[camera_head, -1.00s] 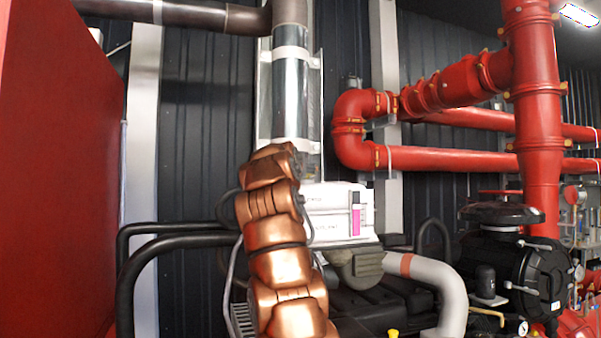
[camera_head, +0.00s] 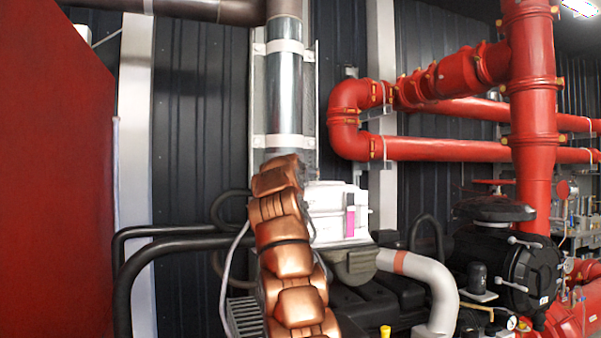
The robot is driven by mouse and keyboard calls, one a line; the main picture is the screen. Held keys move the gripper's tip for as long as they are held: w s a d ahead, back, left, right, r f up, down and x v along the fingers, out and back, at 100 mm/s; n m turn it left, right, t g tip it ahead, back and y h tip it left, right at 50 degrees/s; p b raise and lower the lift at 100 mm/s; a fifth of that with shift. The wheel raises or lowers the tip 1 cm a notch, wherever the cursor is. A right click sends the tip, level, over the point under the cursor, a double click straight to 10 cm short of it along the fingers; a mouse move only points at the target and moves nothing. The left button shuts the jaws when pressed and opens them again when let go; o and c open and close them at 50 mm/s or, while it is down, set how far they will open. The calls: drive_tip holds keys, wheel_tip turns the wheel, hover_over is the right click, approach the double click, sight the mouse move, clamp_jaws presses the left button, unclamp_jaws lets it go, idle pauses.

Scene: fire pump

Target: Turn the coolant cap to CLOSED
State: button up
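A white box-shaped tank (camera_head: 325,222) with a pink strip (camera_head: 350,222) on its right part sits on the dark engine in the middle of the view. My copper-coloured arm rises in front of it and hides its left side. I cannot make out the coolant cap; it may be behind my arm. My gripper does not show, as the top of my arm ends just left of the tank's upper edge and nothing of the fingers can be seen.
A silver vertical pipe (camera_head: 286,90) stands behind my arm. Black tube rails (camera_head: 165,240) are at the left, beside a red panel (camera_head: 55,180). Red pipes (camera_head: 440,150) fill the right. A light grey hose (camera_head: 435,280) curves down right of the tank.

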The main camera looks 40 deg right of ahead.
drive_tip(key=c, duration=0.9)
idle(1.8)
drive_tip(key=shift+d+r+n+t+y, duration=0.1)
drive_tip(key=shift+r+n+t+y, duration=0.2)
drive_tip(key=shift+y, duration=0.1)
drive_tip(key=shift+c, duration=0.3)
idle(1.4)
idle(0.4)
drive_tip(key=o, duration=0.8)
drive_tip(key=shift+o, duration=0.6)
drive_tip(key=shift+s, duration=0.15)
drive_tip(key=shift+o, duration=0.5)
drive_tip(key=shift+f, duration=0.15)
